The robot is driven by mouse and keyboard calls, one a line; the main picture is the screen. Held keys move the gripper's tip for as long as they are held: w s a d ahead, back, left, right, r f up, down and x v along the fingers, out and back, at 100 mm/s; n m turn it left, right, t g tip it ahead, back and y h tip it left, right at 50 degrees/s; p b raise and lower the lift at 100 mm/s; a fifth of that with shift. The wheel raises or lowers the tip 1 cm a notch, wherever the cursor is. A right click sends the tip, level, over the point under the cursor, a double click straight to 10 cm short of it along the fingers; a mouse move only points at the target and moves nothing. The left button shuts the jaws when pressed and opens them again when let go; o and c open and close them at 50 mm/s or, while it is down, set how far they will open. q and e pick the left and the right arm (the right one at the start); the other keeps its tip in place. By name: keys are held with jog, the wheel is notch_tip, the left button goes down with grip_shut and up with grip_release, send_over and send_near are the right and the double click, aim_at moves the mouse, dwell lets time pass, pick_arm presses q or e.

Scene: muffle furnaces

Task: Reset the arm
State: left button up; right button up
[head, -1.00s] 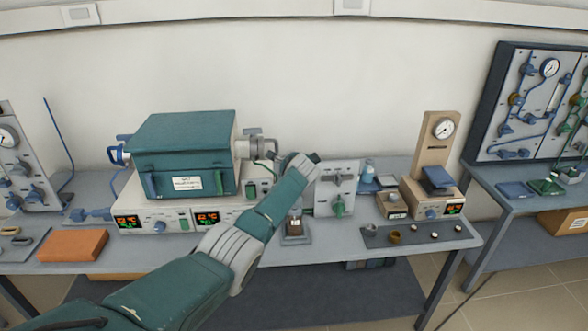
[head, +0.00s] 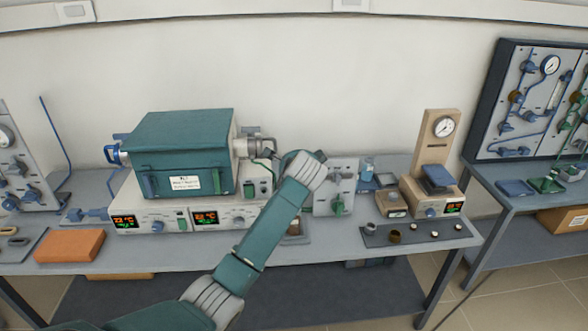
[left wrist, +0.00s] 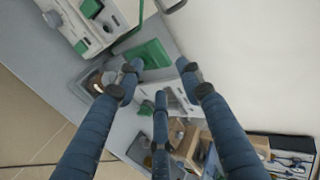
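My left arm (head: 265,225) comes in from the bottom left of the head view and reaches over the bench (head: 270,257). Its wrist end lies between the teal muffle furnace (head: 180,155) and the grey panel with green knobs (head: 336,187). The left gripper is hidden behind the wrist in the head view. In the left wrist view the left gripper (left wrist: 160,78) has its three blue fingers spread apart, with nothing held between them. A green part (left wrist: 150,54) shows beyond the fingertips. My right gripper is in neither view.
The furnace stands on a white control unit (head: 150,222) with lit displays. An orange block (head: 70,246) lies at the left. A gauge stand (head: 438,150) and a grey mat (head: 418,234) with small cups are at the right. A second bench (head: 520,178) carries a pipe panel.

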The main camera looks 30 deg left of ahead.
pick_arm(q)
jog(key=shift+s+d+r, duration=0.1)
jog(key=shift+s, duration=0.1)
dwell(0.4)
jog(key=s+d+f+g+h+b, duration=0.1)
jog(key=s+d+f, duration=0.15)
jog(key=f, duration=0.95)
jog(key=s+d+f+g+h, duration=0.1)
jog(key=s+f, duration=0.2)
jog(key=f, duration=0.8)
jog(key=s+d+f+n+g+h+b, duration=0.1)
jog(key=s+f, duration=0.6)
jog(key=f, duration=0.4)
jog(key=s+d+f+n+g+h, duration=0.1)
jog(key=s+d+f+n, duration=0.1)
jog(key=s+f, duration=0.65)
jog(key=s+d+f+n+g+h+b, duration=0.1)
jog(key=s+d+f+n+g, duration=0.1)
jog(key=s+f, duration=1.1)
jog(key=s+d+f+n+g+h+b, duration=0.1)
jog(key=s+d+f+n, duration=0.1)
jog(key=s+f, duration=1.1)
jog(key=s+d+n+g, duration=0.1)
jog(key=s+n, duration=0.1)
jog(key=s, duration=1.8)
jog(key=shift+r+g, duration=0.2)
jog(key=shift+g, duration=0.2)
